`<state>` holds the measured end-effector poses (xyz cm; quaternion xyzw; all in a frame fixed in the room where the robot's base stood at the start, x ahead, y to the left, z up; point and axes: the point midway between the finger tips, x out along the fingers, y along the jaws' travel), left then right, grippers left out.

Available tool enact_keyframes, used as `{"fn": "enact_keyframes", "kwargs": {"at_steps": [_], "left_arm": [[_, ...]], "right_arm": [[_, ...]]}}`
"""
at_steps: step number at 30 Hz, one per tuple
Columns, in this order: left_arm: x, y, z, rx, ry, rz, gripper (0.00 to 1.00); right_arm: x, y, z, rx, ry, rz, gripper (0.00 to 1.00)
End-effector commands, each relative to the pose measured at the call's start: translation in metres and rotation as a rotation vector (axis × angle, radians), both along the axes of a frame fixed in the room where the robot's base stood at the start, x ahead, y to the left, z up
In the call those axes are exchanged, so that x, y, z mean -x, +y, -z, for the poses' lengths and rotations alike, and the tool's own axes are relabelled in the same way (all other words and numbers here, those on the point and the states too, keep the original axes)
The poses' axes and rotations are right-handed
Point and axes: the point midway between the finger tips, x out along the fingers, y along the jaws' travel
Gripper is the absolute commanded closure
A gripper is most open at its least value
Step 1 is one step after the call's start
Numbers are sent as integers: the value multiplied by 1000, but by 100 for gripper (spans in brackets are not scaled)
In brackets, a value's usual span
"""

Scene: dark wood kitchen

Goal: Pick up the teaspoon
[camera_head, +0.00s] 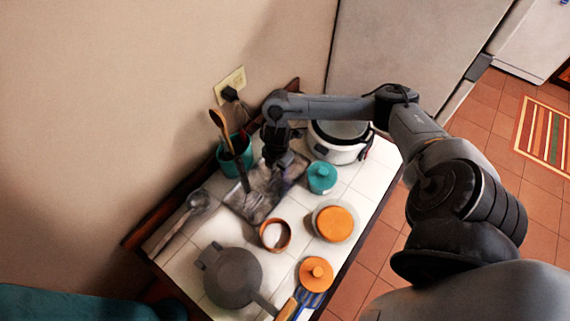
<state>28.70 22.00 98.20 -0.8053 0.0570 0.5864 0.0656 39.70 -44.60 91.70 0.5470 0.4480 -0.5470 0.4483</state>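My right arm reaches in from the right over the tiled counter. My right gripper (280,162) points down above a grey marbled tray (243,207), just right of a teal utensil cup (232,168). Its fingertips are dark and small, so I cannot tell whether they are open or shut, or whether they hold anything. I cannot surely make out a teaspoon. A long grey ladle-like spoon (172,231) lies on the left side of the counter. Wooden-handled and dark utensils stand in the teal cup. My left gripper is not in view.
A white cooker (338,152), teal jar (321,179), orange-lidded jars (334,222) (316,272), a small brown bowl (275,236) and a grey pan (232,278) crowd the counter. A blue spatula (308,299) lies at the front. The wall (130,90) stands behind.

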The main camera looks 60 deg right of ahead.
Motion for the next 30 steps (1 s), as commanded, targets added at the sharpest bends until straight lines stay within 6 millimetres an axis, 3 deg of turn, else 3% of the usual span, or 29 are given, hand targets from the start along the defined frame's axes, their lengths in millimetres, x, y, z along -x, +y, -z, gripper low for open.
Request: {"fn": "enact_keyframes", "kwargs": {"at_steps": [8, 16, 30], "left_arm": [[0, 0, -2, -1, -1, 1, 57], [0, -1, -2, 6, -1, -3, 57], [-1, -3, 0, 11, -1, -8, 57]], "right_arm": [[0, 0, 3, 0, 1, 1, 61], [0, 0, 3, 0, 0, 0, 99], [-1, 0, -2, 0, -2, -1, 100]]}}
